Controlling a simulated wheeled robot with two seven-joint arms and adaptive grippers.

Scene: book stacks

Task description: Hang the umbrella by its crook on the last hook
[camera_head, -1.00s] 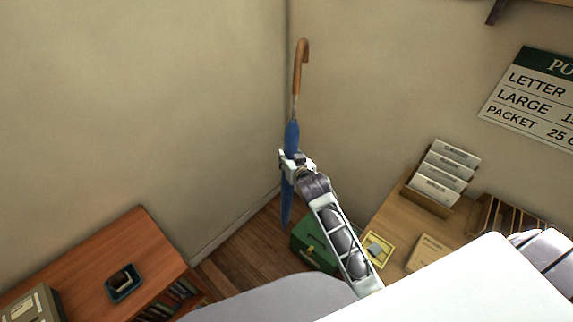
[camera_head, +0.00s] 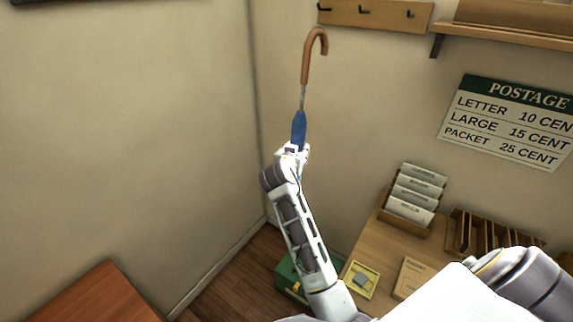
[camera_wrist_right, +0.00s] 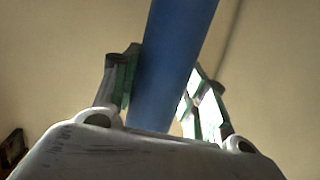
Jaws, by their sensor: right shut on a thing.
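The umbrella (camera_head: 298,128) is upright in the head view, with a blue furled canopy and a brown crook (camera_head: 308,55) at the top that curves over to the right. My right gripper (camera_head: 294,150) is shut on the blue canopy, which also shows between its fingers in the right wrist view (camera_wrist_right: 172,65). The lower canopy is hidden behind my arm. A wooden hook rail (camera_head: 375,16) with dark hooks is on the wall, up and right of the crook. Its rightmost visible hook (camera_head: 410,14) is apart from the crook. My left gripper is not in view.
A wooden shelf (camera_head: 510,35) is right of the rail, above a postage sign (camera_head: 508,120). Below is a desk (camera_head: 375,255) with a card rack (camera_head: 413,195) and a slotted organizer (camera_head: 485,235). A green box (camera_head: 290,272) is on the floor.

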